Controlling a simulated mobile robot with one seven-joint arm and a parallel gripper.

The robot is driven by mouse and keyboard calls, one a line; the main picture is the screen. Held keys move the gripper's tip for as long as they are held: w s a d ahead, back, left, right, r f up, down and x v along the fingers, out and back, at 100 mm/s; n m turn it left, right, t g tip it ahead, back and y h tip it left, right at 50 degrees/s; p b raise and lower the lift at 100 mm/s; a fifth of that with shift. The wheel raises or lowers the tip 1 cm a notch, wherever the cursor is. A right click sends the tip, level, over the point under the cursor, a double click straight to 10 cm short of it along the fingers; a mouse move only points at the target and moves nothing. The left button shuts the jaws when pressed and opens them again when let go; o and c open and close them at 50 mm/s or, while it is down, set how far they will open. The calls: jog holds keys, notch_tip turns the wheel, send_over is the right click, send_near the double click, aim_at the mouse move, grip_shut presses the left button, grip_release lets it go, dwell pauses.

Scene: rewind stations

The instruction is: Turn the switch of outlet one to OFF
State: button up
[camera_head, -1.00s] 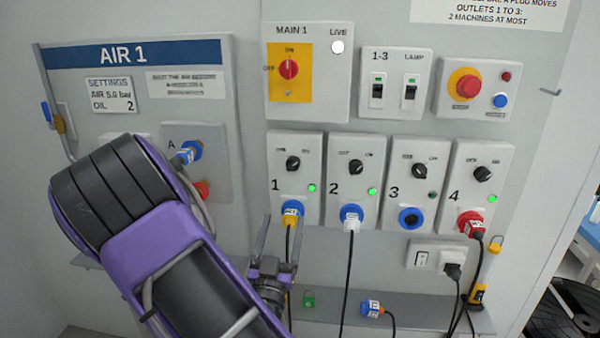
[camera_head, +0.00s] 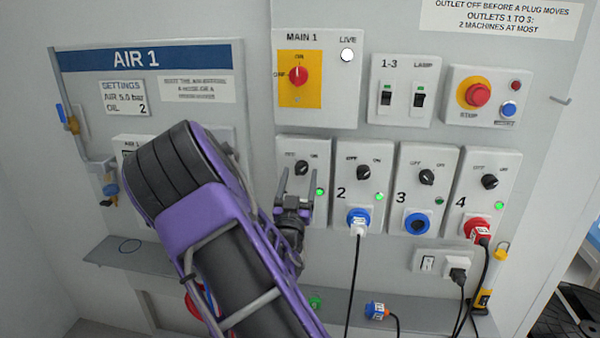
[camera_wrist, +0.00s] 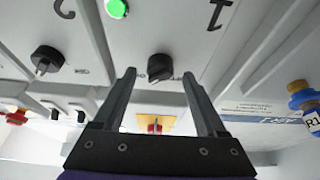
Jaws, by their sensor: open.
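The outlet one switch (camera_head: 302,167) is a black knob on a light grey outlet box, with OFF marked at upper left and ON at upper right. Its green lamp (camera_head: 320,191) is lit, and its pointer seems to lean toward ON. My gripper (camera_head: 296,174) is open and empty, fingers pointing up, just below and in front of the knob. In the wrist view the panel appears inverted; the knob (camera_wrist: 160,66) lies between the fingertips (camera_wrist: 159,74), apparently beyond them. I cannot tell whether they touch it. My arm hides the outlet one socket.
The outlet two switch (camera_head: 363,172) is close on the right, with a plug and hanging cable below. Outlets three and four stand further right. MAIN 1 (camera_head: 299,77) is above. A shelf (camera_head: 125,252) runs below, with a loose blue plug (camera_head: 376,311) on it.

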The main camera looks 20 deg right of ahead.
jog(key=shift+w+d+r, duration=0.3)
jog(key=shift+w+d, duration=0.05)
jog(key=shift+w, duration=0.2)
grip_shut()
